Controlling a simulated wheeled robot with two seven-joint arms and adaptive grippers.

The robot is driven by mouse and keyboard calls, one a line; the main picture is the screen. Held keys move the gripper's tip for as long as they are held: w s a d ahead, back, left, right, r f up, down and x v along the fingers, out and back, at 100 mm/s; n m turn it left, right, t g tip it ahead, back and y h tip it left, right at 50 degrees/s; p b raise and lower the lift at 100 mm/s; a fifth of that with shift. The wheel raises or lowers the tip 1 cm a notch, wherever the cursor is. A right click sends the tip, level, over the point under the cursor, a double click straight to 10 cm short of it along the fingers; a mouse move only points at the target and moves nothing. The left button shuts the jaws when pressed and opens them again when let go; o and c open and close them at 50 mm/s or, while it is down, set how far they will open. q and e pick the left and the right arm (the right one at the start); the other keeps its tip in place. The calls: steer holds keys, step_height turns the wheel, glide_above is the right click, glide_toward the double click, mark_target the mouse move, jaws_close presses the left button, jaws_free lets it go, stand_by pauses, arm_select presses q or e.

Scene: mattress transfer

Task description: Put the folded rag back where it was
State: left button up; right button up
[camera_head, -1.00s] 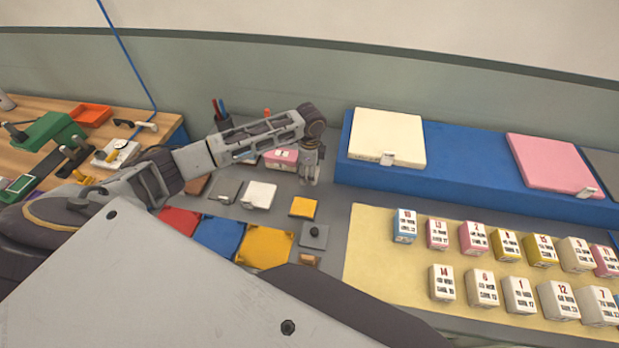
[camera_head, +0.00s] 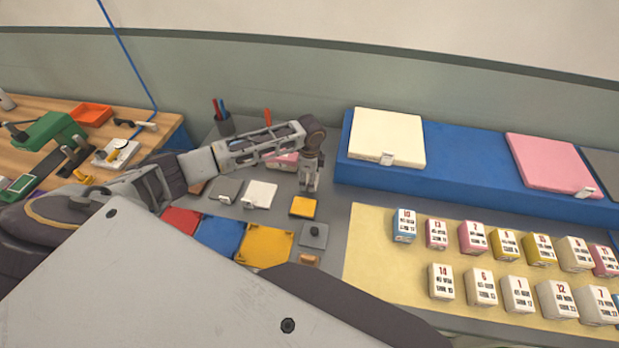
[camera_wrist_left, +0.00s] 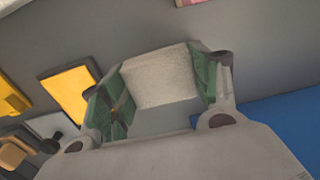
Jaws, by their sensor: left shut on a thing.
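My left gripper (camera_head: 309,187) points down over the grey bench, just behind the small yellow square. In the left wrist view the gripper (camera_wrist_left: 160,92) is shut on a pale, rough-textured block, which looks like the folded rag (camera_wrist_left: 160,75), held between its green finger pads. In the head view the rag is too small or hidden to make out clearly. Grey bench surface shows behind and below it; I cannot tell whether it touches the bench. My right gripper is in neither view.
A yellow square (camera_head: 303,207) and a dark knobbed plate (camera_head: 313,236) lie close in front of the gripper. White (camera_head: 260,194) and grey (camera_head: 225,190) pads lie left. A pink block (camera_head: 284,161) stands behind. The raised blue platform (camera_head: 440,180) edges the right side.

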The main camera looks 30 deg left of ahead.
arm_select(q)
steer(key=shift+f, duration=0.1)
steer(key=o, duration=0.9)
steer(key=shift+c, duration=0.2)
steer(key=shift+o, duration=0.2)
step_height(320, 180, up, 12)
steer(key=b, duration=0.1)
steer(key=shift+b, duration=0.3)
